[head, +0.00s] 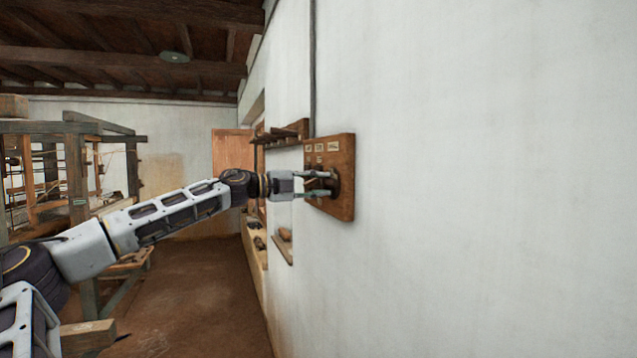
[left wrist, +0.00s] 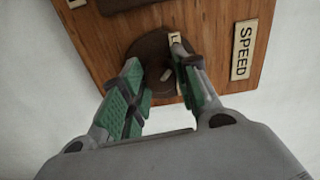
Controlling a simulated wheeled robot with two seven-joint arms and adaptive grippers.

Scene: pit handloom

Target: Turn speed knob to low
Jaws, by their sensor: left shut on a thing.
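The speed knob (left wrist: 150,48) is a dark brown round knob on a wooden panel (head: 343,150) fixed to the white wall. A small pale mark shows on the knob in the left wrist view. My left gripper (head: 324,184) reaches the panel from the left in the head view. Its green-padded fingers (left wrist: 155,62) stand on either side of the knob and are shut on it. A pale label partly hidden by the right-hand finger starts with what looks like an L. A plate reading SPEED (left wrist: 243,50) is beside the knob. My right gripper is out of view.
A cable (head: 312,70) runs down the wall to the panel. A small wooden rack (head: 280,134) is on the wall behind it. A wooden loom frame (head: 75,160) stands at the far left. The wall to the right is bare.

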